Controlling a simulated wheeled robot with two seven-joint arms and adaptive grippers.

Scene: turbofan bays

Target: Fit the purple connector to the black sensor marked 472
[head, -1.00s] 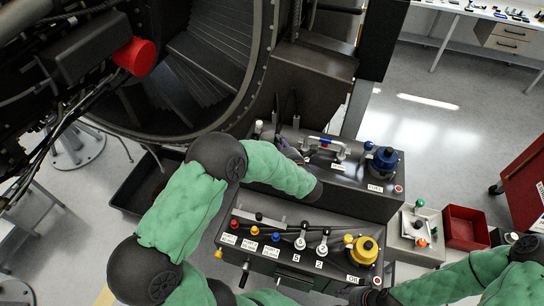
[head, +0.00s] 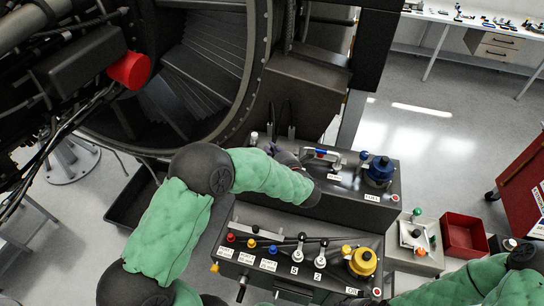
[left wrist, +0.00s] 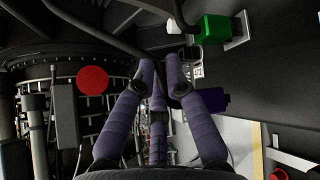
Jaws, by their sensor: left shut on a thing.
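My left gripper (left wrist: 160,72) has dark purple padded fingers and is shut, with a dark part between the fingertips. The purple connector (left wrist: 214,99) shows at the right finger, partly hidden by it; the dark part seems to belong to it. A small white label marked 472 (left wrist: 198,72) lies just past the fingertips. The dark sensor beside it cannot be made out clearly. In the head view my left gripper (head: 285,156) is at the left part of the rear black console (head: 350,190), mostly hidden by my arm.
A green connector (left wrist: 215,28) sits on the dark panel near the label, with black cables close by. The front console (head: 230,280) carries several coloured knobs, levers and a yellow cap (head: 362,262). A blue cap (head: 379,171) stands on the rear console. A red bin (head: 465,236) stands at the right.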

